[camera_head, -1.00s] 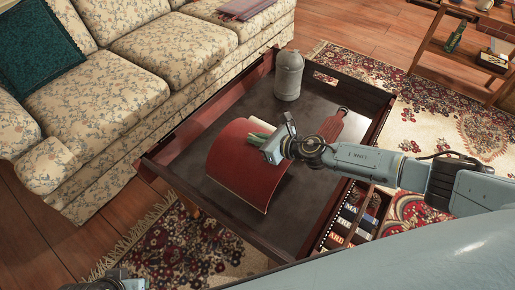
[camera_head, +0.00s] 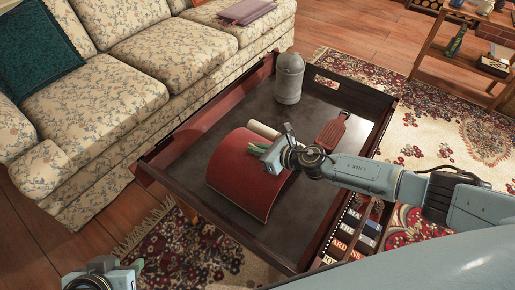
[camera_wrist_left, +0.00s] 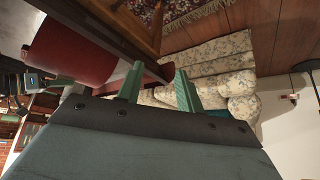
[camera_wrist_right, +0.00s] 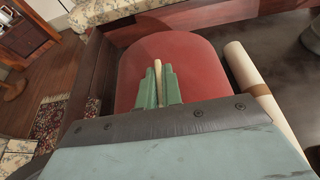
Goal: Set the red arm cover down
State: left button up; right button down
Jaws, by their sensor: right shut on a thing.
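The red arm cover (camera_head: 245,178) is a curved, arched piece in the dark tray-topped table (camera_head: 195,208). It appears to rest on the tray floor, though its underside is hidden. My right gripper (camera_head: 268,157) is shut on its edge at the right side. In the right wrist view the cover (camera_wrist_right: 190,62) spreads beyond the fingers (camera_wrist_right: 158,88), with a narrow pale strip pinched between them. My left gripper (camera_wrist_left: 158,88) is open and empty, away from the table, at the bottom left of the head view. The cover (camera_wrist_left: 65,50) also shows in the left wrist view.
A grey lidded jar (camera_head: 289,78) and a red paddle-shaped board (camera_head: 332,130) are in the tray. A floral sofa (camera_head: 120,85) stands along the left. Books (camera_head: 350,230) sit at the table's near right side.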

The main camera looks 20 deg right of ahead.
jog(key=shift+f, duration=0.1)
jog(key=c, duration=1.6)
grip_release()
pick_arm(q)
jog(key=shift+w+d+r+t, duration=0.15)
jog(key=shift+w+t, duration=0.15)
jog(key=shift+w, duration=0.1)
pick_arm(e)
jog(key=shift+o, duration=0.2)
